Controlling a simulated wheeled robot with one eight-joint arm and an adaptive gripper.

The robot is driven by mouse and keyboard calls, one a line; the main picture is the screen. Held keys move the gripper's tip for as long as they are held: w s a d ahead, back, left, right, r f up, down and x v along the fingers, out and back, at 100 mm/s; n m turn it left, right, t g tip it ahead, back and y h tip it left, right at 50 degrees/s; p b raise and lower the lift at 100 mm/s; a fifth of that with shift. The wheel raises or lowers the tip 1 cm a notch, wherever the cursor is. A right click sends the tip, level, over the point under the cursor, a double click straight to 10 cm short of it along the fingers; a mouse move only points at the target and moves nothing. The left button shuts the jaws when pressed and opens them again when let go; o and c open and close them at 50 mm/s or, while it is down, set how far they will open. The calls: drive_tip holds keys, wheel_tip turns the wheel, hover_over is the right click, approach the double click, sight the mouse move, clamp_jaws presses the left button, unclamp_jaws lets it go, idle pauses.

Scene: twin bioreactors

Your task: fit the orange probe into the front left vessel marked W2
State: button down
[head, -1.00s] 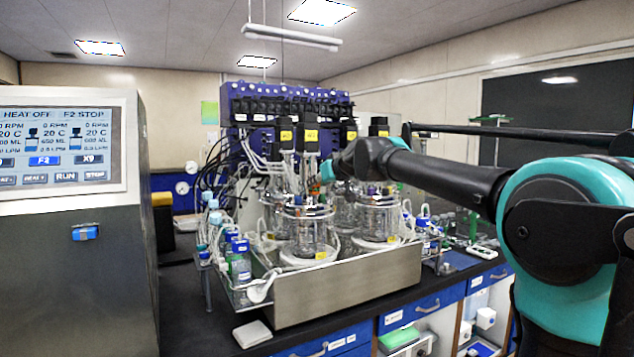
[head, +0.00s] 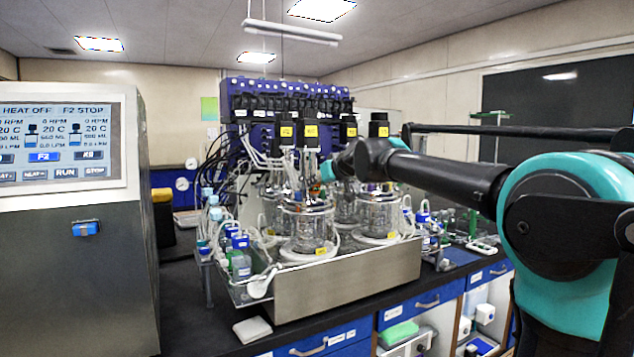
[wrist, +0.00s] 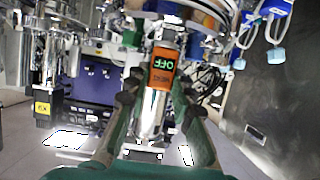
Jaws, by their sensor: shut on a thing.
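My gripper (wrist: 157,92) is shut on the orange probe (wrist: 162,70), a silver cylinder with an orange band and a display that reads OFF upside down. One finger lies on each side of its body. In the head view my gripper (head: 330,170) is beside the upper part of the front left vessel (head: 306,232), a clear glass jar with a metal lid full of fittings. The probe cannot be made out in the head view. Its lower end is hidden among the fittings in the wrist view, so I cannot tell whether it is in a port. The W2 mark is not readable.
A second front vessel (head: 378,218) stands to the right, with others behind. Black motors with yellow labels (head: 311,131) rise above them. Tubes and small bottles (head: 240,262) crowd the left. A steel-fronted tray (head: 345,285) borders the vessels. A control screen (head: 62,145) stands at far left.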

drive_tip(key=shift+f, duration=0.55)
idle(0.4)
drive_tip(key=c, duration=1.2)
unclamp_jaws()
drive_tip(key=v, duration=1.2)
drive_tip(key=shift+d, duration=0.1)
